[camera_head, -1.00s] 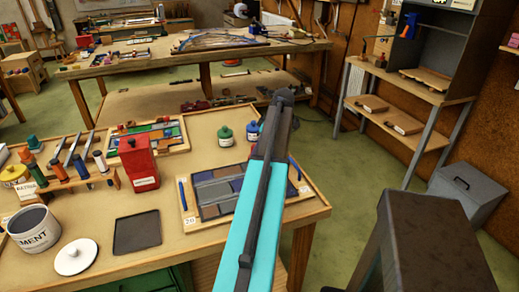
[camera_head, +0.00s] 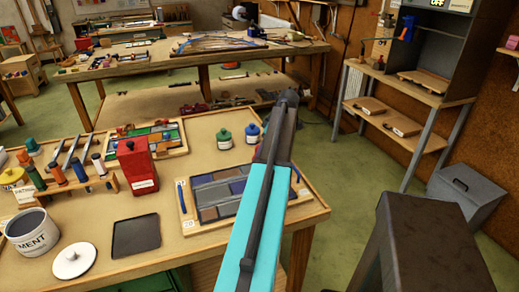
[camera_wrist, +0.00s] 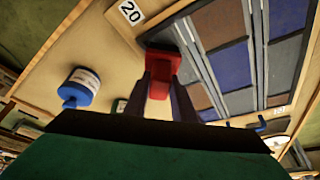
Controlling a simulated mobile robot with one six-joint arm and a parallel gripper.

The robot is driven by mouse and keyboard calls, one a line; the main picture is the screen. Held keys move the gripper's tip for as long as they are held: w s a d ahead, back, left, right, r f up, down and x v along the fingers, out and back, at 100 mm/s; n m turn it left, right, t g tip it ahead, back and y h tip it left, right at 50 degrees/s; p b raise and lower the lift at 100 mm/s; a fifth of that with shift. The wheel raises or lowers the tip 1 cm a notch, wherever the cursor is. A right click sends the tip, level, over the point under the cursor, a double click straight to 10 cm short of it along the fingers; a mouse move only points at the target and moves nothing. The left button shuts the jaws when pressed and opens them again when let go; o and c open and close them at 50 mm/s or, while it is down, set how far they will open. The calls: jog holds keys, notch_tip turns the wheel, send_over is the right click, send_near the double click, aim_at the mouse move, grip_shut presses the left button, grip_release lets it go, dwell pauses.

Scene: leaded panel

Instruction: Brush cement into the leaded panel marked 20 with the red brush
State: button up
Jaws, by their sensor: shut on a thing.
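The leaded panel marked 20 (camera_head: 208,200) lies in a wooden tray on the front bench, with blue, grey and brown panes between dark lead lines. In the head view my arm covers the panel's right part, and the brush cannot be made out. The white cement tub (camera_head: 32,240) stands open at the front left.
A white lid (camera_head: 73,262) and a dark tray (camera_head: 136,238) lie near the tub. A red can (camera_head: 137,165), a tool rack (camera_head: 75,185) and a second, colourful panel (camera_head: 165,135) stand behind. Green (camera_head: 224,139) and blue (camera_head: 252,134) capped jars stand beyond panel 20.

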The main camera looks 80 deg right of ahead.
jog(key=shift+s+d, duration=0.1)
jog(key=shift+s, duration=0.05)
jog(key=shift+s+d, duration=0.7)
jog(key=shift+s, duration=0.25)
jog(key=shift+a, duration=0.15)
jog(key=shift+s+a, duration=0.9)
jog(key=shift+a, duration=0.2)
jog(key=shift+s+a, duration=0.45)
jog(key=shift+a, duration=0.2)
jog(key=shift+s+a, duration=0.45)
jog(key=shift+a, duration=0.15)
jog(key=shift+s+a+p, duration=0.35)
jog(key=shift+s+a, duration=0.55)
jog(key=shift+a, duration=0.3)
jog(key=shift+a, duration=0.1)
